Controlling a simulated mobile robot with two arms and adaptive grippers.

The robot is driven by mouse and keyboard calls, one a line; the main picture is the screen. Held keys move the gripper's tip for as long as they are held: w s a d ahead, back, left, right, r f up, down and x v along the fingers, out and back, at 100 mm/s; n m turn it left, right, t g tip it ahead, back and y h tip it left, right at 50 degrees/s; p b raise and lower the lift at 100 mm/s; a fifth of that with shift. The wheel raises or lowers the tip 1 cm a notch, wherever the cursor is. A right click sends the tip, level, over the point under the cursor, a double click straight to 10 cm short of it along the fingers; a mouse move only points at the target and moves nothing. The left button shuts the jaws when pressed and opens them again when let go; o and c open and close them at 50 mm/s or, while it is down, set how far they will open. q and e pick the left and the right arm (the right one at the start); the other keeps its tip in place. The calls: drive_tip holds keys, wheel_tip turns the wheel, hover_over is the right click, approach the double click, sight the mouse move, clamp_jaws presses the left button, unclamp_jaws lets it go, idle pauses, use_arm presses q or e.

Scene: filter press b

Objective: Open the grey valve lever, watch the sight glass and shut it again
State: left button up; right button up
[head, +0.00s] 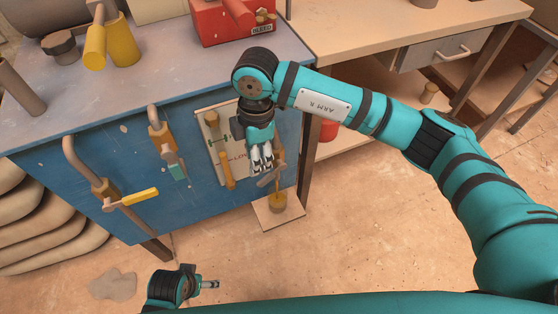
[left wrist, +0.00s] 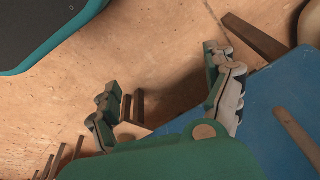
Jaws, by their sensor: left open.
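A grey lever (head: 270,178) sits low at the right of the blue front, beside a small light panel (head: 240,174). My right gripper (head: 262,164) points down right above the lever; whether it touches it I cannot tell. Its fingers look close together, but their gap is unclear. An upright orange-brown tube (head: 226,170) on the panel may be the sight glass; its level is not readable. My left gripper (head: 210,284) is low over the floor, away from the valves. In the left wrist view its fingers (left wrist: 163,72) are apart with nothing between them.
A small cup (head: 277,203) stands on a low board (head: 270,218) below the grey lever. A red box (head: 215,22) is on top. The floor in front is mostly clear.

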sight(265, 178)
drive_tip(key=shift+m+t+h, duration=0.3)
drive_tip(key=shift+t+h, duration=0.1)
drive_tip(key=shift+h, duration=0.1)
drive_tip(key=f, duration=0.3)
drive_tip(key=w+d+f+b, duration=0.1)
drive_tip(key=f, duration=0.6)
drive_tip(key=shift+w+d+b, duration=0.2)
drive_tip(key=shift+d+b, duration=0.15)
use_arm(q)
drive_tip(key=w+v, duration=0.1)
drive_tip(key=v, duration=0.5)
drive_tip(key=shift+w+r, duration=0.2)
drive_tip(key=shift+w, duration=0.35)
use_arm(e)
drive_tip(key=shift+f, duration=0.65)
drive_tip(key=shift+c, duration=0.3)
clamp_jaws()
